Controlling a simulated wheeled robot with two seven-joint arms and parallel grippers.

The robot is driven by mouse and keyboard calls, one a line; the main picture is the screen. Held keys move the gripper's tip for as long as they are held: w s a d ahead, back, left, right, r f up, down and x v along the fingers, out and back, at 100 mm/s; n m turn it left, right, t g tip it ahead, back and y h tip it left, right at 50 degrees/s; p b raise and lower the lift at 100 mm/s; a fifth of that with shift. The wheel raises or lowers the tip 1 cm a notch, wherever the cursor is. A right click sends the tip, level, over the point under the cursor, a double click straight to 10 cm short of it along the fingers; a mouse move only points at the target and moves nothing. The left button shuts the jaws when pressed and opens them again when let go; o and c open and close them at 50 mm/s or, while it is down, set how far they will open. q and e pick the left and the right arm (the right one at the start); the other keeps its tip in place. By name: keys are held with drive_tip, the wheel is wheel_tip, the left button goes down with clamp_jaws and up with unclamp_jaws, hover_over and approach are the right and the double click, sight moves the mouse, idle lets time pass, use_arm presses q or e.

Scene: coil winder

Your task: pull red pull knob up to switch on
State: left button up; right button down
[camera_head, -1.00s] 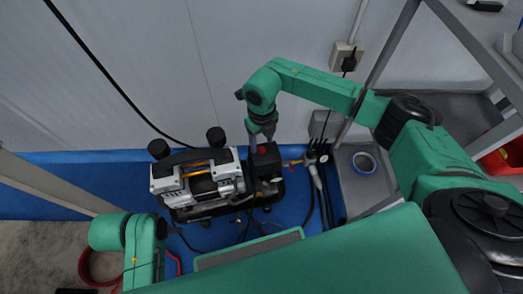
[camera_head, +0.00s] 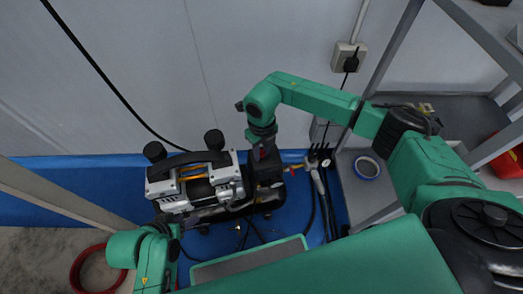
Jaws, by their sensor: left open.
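The black and silver air compressor (camera_head: 197,185) stands on the blue floor left of the middle. Its black switch box (camera_head: 268,170) is on its right end, and a small bit of the red pull knob (camera_head: 263,154) shows on top. My right gripper (camera_head: 262,146) points down at the knob, with its fingertips at or around it. The gripper hides most of the knob, and I cannot tell whether the fingers press on it.
A yellow and red valve (camera_head: 294,168) and a hose fitting (camera_head: 316,175) sit right of the switch box. A grey shelf unit (camera_head: 367,207) with a blue-rimmed roll (camera_head: 367,167) stands further right. A wall socket (camera_head: 347,57) is behind.

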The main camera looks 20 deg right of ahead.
drive_tip(key=shift+r+p, duration=0.35)
drive_tip(key=shift+r, duration=0.1)
drive_tip(key=c, duration=0.6)
unclamp_jaws()
drive_tip(key=shift+c, duration=0.2)
wheel_tip(320, 180, up, 6)
drive_tip(key=p, duration=0.5)
drive_tip(key=shift+f, duration=0.1)
